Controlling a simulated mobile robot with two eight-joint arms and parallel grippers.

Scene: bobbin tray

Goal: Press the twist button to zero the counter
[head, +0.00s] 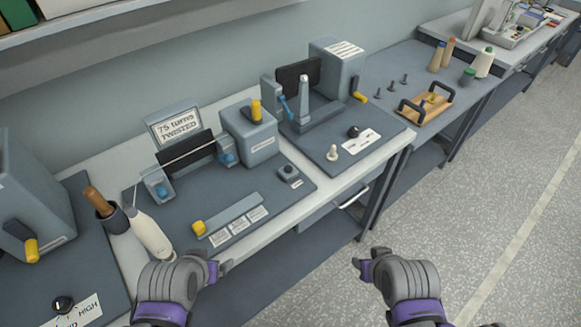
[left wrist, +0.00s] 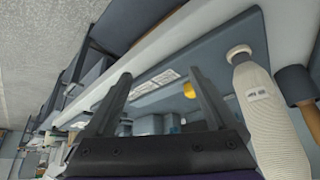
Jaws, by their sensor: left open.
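The twisting station has a sign (head: 175,128) that reads "75 turns TWISTED". A small block with a dark round button (head: 289,171) sits at the right of its grey mat, with a small label in front that I cannot read. I cannot confirm from its marking that it is the twist button. My left gripper (head: 221,268) is in front of the bench edge, apart from the button. The left wrist view shows its two fingers (left wrist: 160,97) spread with nothing between them. My right gripper (head: 361,264) is in front of the bench, to the right, apart from everything; its jaw gap is unclear.
A grey bar with a yellow slider (head: 199,228) lies near the mat's front edge. A white thread cone (head: 150,235) stands at the left, and also shows in the left wrist view (left wrist: 262,100). A machine box with a yellow lever (head: 250,135) stands behind the button. The floor at right is clear.

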